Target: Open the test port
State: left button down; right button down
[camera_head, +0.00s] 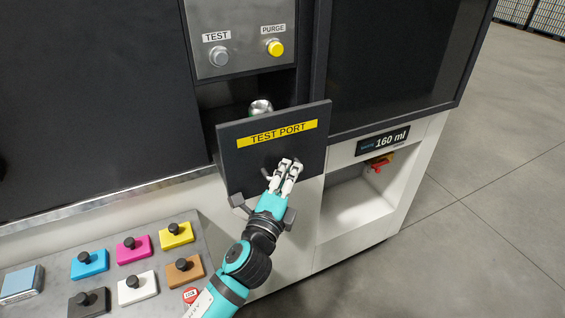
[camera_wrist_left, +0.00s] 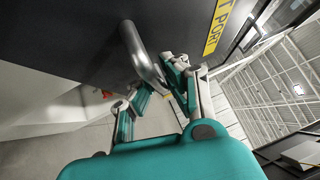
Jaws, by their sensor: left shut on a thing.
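The test port (camera_head: 270,150) is a dark grey front panel with a yellow "TEST PORT" label. It stands out from the machine, with an open gap above and behind it where a silver can (camera_head: 260,107) shows. In the left wrist view a metal bar handle (camera_wrist_left: 142,52) stands out from the dark panel. My left gripper (camera_head: 284,172) is at the panel's front, below the label, shut on the handle. My fingers mostly hide the handle in the head view. My right gripper is in neither view.
Above are a grey TEST button (camera_head: 219,56) and a yellow PURGE button (camera_head: 275,47). A white open bay (camera_head: 350,200) with a "160 ml" display (camera_head: 383,141) is at right. Several coloured knobbed blocks lie on a grey shelf (camera_head: 50,262) at lower left. Floor at right is clear.

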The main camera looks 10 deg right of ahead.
pick_arm(q)
jog(key=shift+s+d+f, duration=0.1)
jog(key=shift+s+f, duration=0.1)
jog(key=shift+s, duration=0.35)
jog(key=shift+s+d+f, duration=0.1)
jog(key=shift+s+f, duration=0.05)
jog(key=shift+s, duration=0.4)
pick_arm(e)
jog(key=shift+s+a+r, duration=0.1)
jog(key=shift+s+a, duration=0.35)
pick_arm(q)
jog(key=c, duration=1.4)
grip_release()
jog(key=shift+r, duration=0.1)
jog(key=v, duration=1.2)
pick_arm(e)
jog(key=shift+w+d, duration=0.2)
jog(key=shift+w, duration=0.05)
